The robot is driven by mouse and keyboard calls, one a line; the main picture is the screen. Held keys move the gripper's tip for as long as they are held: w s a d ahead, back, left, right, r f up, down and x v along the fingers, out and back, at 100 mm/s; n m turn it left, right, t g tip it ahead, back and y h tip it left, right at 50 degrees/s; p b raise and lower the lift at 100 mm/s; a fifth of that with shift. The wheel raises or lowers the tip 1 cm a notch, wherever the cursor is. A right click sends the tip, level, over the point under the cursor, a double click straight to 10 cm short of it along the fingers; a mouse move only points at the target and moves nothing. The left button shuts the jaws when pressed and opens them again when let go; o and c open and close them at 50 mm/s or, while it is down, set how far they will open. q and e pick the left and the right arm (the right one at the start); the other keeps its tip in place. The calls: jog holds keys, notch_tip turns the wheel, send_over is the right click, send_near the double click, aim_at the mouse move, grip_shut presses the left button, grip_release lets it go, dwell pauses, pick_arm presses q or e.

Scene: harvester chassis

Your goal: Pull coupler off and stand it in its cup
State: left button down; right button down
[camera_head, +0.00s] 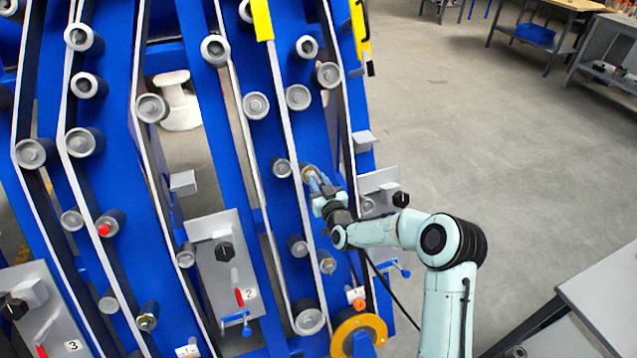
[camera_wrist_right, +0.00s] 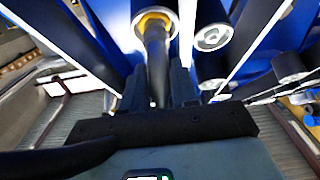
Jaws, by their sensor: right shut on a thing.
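My right gripper (camera_head: 318,187) reaches in from the lower right to the blue chassis and is shut on the coupler. In the right wrist view the coupler (camera_wrist_right: 157,55) is a dark cylinder between the two fingers (camera_wrist_right: 157,90). Its far end meets a grey round fitting with a yellow ring (camera_wrist_right: 155,22) on the chassis; I cannot tell whether they are still joined. In the head view the gripper mostly hides the coupler, and a brownish ring shows just beyond the fingertips. I cannot make out the cup. My left gripper is not in view.
Blue chassis plates (camera_head: 190,125) carry several grey rollers (camera_head: 298,97) and pale belts around the gripper. A grey panel (camera_head: 380,185) with a black knob is close to its right. A yellow-orange wheel (camera_head: 372,322) is below. A grey table (camera_head: 606,300) stands lower right; the floor between is clear.

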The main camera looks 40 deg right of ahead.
jog(key=shift+s+a+r, duration=0.25)
jog(key=shift+s+r, duration=0.2)
jog(key=shift+s, duration=0.3)
jog(key=shift+s+a+r, duration=0.2)
jog(key=shift+s+r, duration=0.25)
jog(key=shift+s, duration=0.25)
jog(key=shift+a, duration=0.1)
